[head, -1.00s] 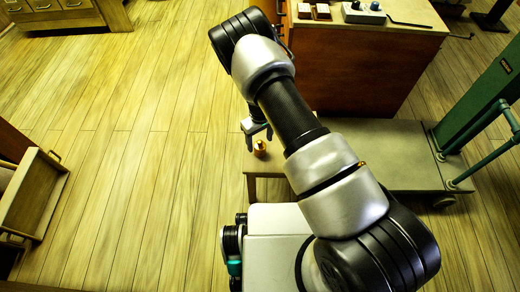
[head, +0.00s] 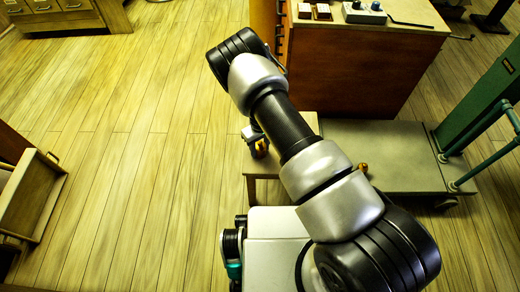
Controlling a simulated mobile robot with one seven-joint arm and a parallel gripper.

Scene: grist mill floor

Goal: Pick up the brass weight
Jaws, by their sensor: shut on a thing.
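My gripper (head: 258,150) reaches down over the bench from above and is shut on the weight. The dark fingers cover part of the weight. I cannot tell whether the weight still touches the bench top. My arm hides much of the bench.
A wooden cabinet (head: 350,75) stands behind, with red-brown blocks (head: 314,11) and a grey device (head: 363,12) on top. A flat cart (head: 385,150) with a green frame stands at right. An open drawer (head: 38,195) is at left. The floor at left is clear.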

